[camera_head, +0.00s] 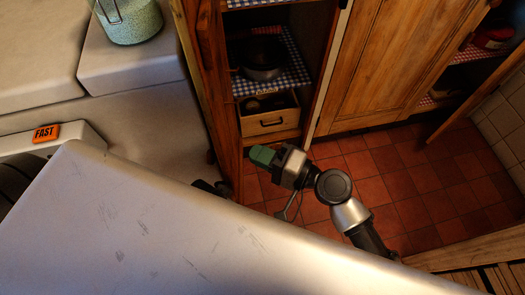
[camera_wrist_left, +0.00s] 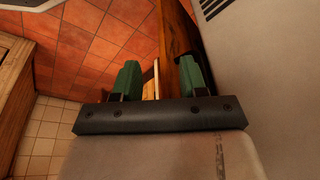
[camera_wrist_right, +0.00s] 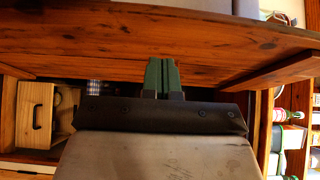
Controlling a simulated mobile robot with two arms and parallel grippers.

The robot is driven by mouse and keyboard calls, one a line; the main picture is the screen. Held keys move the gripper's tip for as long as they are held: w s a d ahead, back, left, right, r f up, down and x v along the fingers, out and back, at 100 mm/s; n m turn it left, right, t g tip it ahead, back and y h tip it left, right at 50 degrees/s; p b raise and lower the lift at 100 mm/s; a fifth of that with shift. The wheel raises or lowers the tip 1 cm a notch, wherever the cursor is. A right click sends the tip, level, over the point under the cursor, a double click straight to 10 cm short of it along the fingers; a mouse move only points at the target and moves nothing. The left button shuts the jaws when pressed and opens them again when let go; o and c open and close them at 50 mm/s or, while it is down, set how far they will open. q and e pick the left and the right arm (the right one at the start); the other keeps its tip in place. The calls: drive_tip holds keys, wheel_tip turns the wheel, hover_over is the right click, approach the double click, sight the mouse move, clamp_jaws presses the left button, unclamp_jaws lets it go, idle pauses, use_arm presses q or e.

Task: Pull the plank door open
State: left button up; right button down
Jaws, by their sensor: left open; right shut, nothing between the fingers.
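The plank door (camera_head: 207,75) is a reddish-brown wooden door. In the head view it stands swung out from the cabinet, seen nearly edge-on, with the cabinet interior exposed to its right. My right gripper (camera_head: 262,156) is shut and empty at the door's inner side, near its front edge. In the right wrist view its green fingertips (camera_wrist_right: 162,75) are against or very close to the door's planks (camera_wrist_right: 150,42); contact is unclear. My left gripper (camera_wrist_left: 158,78) is open, with the door's edge (camera_wrist_left: 176,35) showing between and beyond its fingers. It is mostly hidden in the head view.
Inside the cabinet are a dark pot (camera_head: 262,62) on a checked cloth and a wooden drawer (camera_head: 270,120). Another wooden door (camera_head: 375,60) is to the right. Red floor tiles (camera_head: 400,195) are clear in front. A pale counter (camera_head: 125,75) is left.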

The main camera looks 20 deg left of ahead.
use_arm(q)
wheel_tip(320, 180, up, 4)
drive_tip(key=shift+r+b, duration=0.1)
drive_tip(key=shift+b, duration=0.45)
use_arm(e)
drive_tip(key=s+d, duration=0.1)
drive_tip(key=d, duration=0.9)
drive_tip(key=shift+d, duration=0.4)
